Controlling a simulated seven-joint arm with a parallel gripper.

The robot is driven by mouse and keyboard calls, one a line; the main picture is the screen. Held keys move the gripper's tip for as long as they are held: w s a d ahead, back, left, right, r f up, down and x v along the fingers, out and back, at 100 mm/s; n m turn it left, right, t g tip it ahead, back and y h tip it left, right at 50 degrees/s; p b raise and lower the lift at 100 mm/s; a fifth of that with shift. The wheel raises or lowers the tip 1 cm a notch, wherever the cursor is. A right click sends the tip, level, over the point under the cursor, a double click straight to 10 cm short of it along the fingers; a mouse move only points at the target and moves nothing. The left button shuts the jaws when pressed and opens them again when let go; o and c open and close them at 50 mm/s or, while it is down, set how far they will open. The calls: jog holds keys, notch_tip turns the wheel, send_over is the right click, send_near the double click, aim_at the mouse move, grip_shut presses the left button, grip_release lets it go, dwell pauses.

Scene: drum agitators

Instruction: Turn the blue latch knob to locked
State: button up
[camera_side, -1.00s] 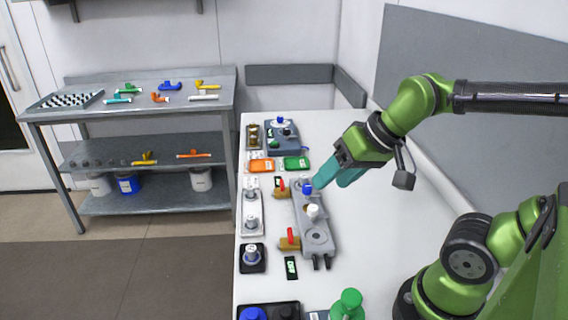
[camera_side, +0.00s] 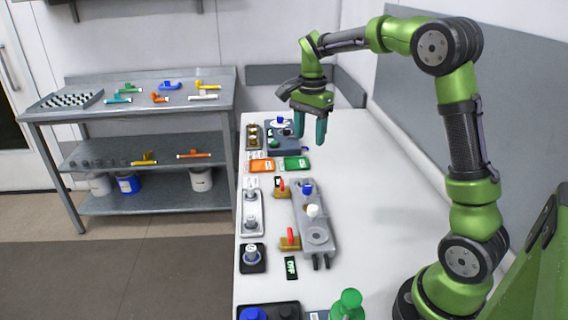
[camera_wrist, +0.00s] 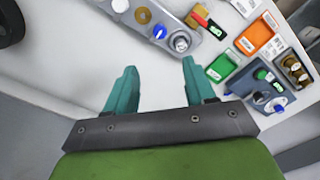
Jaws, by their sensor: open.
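Another blue knob (camera_side: 280,120) is on the blue-grey box (camera_side: 283,142) at the back, seen too in the wrist view (camera_wrist: 279,108). The frames do not show which one is the latch. My gripper (camera_side: 310,135) is open and empty, with teal fingers pointing down above the back of the bench, just right of the box. In the wrist view its fingertips (camera_wrist: 158,68) touch nothing.
An orange box (camera_side: 261,165) and a green box (camera_side: 297,163) lie between the panel and the blue-grey box. Red-handled valves (camera_side: 290,238) line the panel's left side. The bench's right side is clear.

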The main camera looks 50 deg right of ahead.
aim_at(307, 186)
notch_tip(307, 186, down, 16)
jog(key=shift+r, duration=0.1)
dwell(0.4)
grip_shut()
